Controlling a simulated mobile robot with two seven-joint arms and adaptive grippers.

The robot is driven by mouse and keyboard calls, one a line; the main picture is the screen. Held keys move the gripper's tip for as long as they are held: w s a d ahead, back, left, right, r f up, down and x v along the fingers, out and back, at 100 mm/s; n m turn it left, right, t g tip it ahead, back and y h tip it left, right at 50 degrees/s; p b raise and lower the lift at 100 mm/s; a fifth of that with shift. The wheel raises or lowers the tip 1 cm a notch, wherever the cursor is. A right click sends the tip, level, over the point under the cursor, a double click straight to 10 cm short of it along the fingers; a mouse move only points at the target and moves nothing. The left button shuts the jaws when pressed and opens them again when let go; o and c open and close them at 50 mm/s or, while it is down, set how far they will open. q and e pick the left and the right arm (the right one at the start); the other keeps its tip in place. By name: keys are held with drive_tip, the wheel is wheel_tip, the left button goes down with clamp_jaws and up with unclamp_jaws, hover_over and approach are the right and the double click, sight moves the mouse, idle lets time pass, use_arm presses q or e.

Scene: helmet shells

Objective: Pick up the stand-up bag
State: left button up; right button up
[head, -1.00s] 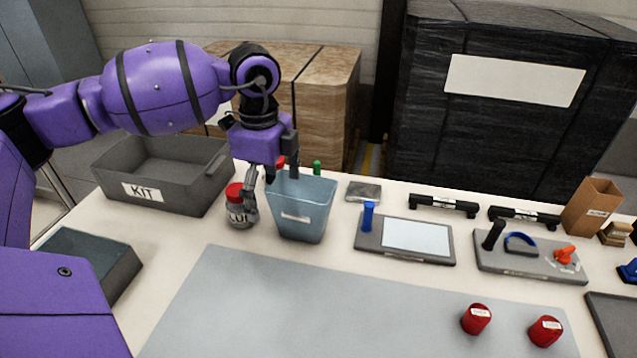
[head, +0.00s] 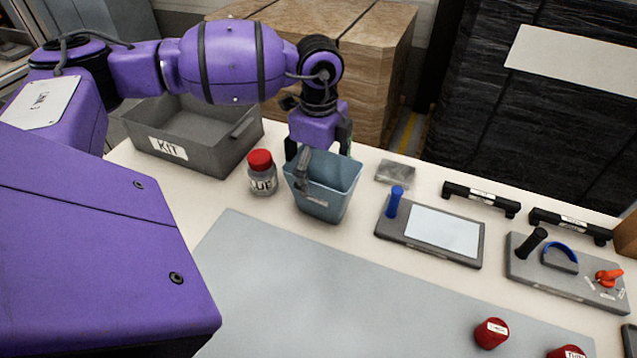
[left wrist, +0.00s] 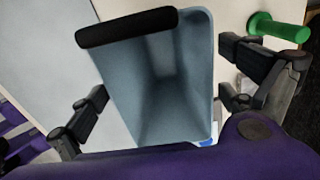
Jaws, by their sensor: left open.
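No firm grip shows. My right gripper is not in view.
A red-lidded jar (head: 262,174) stands close left of the container, and a grey KIT bin (head: 240,150) behind it. A green handle (left wrist: 278,30) is close by. A tablet-like panel (head: 400,238) lies to the right. The grey mat (head: 330,290) in front is mostly clear.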

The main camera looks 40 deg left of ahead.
use_arm(q)
drive_tip(key=shift+f, duration=0.65)
drive_tip(key=shift+f, duration=0.2)
drive_tip(key=c, duration=1.1)
